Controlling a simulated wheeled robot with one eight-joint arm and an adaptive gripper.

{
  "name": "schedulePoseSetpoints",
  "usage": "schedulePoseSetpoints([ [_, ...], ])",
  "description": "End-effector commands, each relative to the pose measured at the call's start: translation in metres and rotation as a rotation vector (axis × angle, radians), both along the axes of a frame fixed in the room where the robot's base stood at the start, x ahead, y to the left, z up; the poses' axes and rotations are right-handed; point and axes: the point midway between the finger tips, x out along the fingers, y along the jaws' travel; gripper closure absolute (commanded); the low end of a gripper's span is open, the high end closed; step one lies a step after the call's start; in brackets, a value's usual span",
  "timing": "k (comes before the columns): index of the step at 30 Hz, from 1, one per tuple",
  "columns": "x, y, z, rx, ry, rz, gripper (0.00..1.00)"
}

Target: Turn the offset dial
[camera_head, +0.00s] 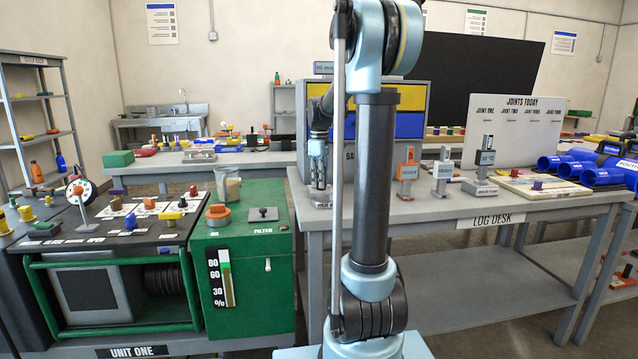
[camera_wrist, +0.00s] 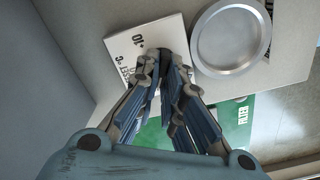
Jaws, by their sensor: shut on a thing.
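The offset dial's white plate (camera_wrist: 124,48) shows in the wrist view, with "+10" and part of a "°C" label upside down. My gripper (camera_wrist: 163,72) reaches down over this plate, its fingers close together at the tips. It is shut on the dial's knob, which the fingers hide almost wholly. The dial's turn angle cannot be read. In the head view my gripper (camera_head: 319,184) points down at the left end of the log desk, over a small grey block (camera_head: 321,200).
A round silver dish (camera_wrist: 231,40) lies close beside the plate. A green filter unit (camera_head: 240,280) stands left of the log desk (camera_head: 420,208). Upright labelled gauges (camera_head: 407,172) stand to the right on the desk. A grey cabinet with yellow and blue drawers (camera_head: 410,125) rises behind.

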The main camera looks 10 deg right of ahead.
Motion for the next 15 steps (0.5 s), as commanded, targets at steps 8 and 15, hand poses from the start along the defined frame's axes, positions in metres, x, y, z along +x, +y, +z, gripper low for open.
schedulePoseSetpoints([
  [8,0.0018,-0.0019,0.0009,-0.004,-0.003,-0.002,1.0],
  [15,0.0011,-0.0012,0.0006,-0.002,-0.002,-0.001,0.72],
])
